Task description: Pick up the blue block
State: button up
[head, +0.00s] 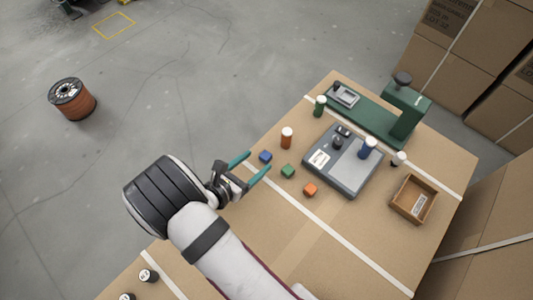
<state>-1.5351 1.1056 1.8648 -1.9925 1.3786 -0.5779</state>
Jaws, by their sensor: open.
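The blue block (265,157) is a small cube on the tan cardboard work surface (335,240), near its far left edge. My gripper (258,165) has two teal fingers spread apart, pointing up and right. It is open with nothing between the fingers. In this view the blue block shows just past the fingertips, close to the gap between them. I cannot tell how high my gripper is above the surface. A green block (288,171) and an orange block (310,190) lie in a row to the right of the blue block.
An orange-brown cylinder (287,138) and a green one (320,106) stand beyond the blocks. A grey scale-like device (345,175), a green press-like device (405,115) and a wooden tray (427,214) are to the right. A copper spool (78,103) stands on the floor.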

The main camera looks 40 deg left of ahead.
aim_at(266, 155)
jog(key=x, duration=0.5)
jog(key=shift+w+d, duration=0.1)
jog(key=shift+d, duration=0.1)
jog(key=shift+r, duration=0.1)
grip_shut()
